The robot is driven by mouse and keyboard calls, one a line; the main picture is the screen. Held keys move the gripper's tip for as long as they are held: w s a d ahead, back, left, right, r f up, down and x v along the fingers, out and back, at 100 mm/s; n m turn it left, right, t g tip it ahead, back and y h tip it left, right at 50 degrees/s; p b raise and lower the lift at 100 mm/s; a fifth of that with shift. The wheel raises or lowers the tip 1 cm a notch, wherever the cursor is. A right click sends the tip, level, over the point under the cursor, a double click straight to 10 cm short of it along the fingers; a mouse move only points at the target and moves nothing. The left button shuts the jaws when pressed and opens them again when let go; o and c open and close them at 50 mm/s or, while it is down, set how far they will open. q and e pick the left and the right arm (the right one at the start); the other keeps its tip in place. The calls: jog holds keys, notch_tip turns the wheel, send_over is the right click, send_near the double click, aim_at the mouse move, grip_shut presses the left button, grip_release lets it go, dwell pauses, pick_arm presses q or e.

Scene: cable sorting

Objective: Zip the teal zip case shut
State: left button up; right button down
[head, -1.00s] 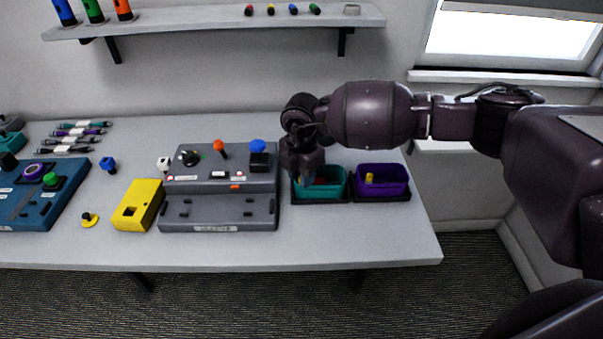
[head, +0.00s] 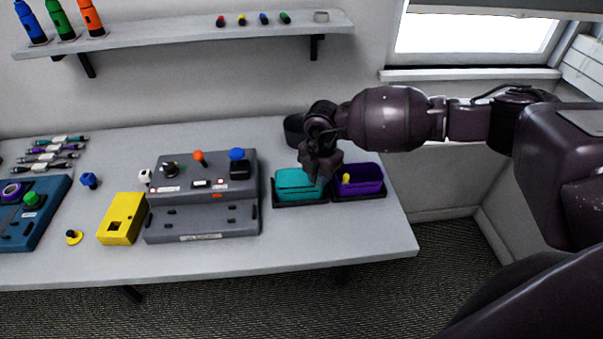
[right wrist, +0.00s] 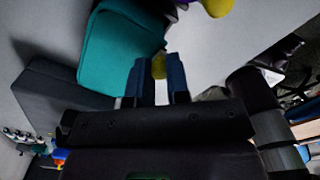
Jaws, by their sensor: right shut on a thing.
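The teal zip case (head: 294,185) sits in a dark tray on the table, its top covered by a flat teal surface. It also fills the upper left of the right wrist view (right wrist: 120,48). My right gripper (head: 321,178) is at the right end of the case. In the right wrist view my right gripper (right wrist: 158,75) is shut on a small yellow pull (right wrist: 158,66) beside the case's edge. Whether the zip is fully closed at that end is hidden by the gripper. My left gripper is not in view.
A purple case (head: 365,183) with its own yellow pull (head: 346,178) stands open close to the right. A grey control box (head: 200,222) is to the left, with a yellow box (head: 122,219) beyond it. The table's front strip is clear.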

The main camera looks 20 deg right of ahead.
jog(key=c, duration=1.1)
grip_release()
notch_tip(320, 180, up, 11)
jog(key=shift+f, duration=0.1)
jog(key=shift+s, duration=0.15)
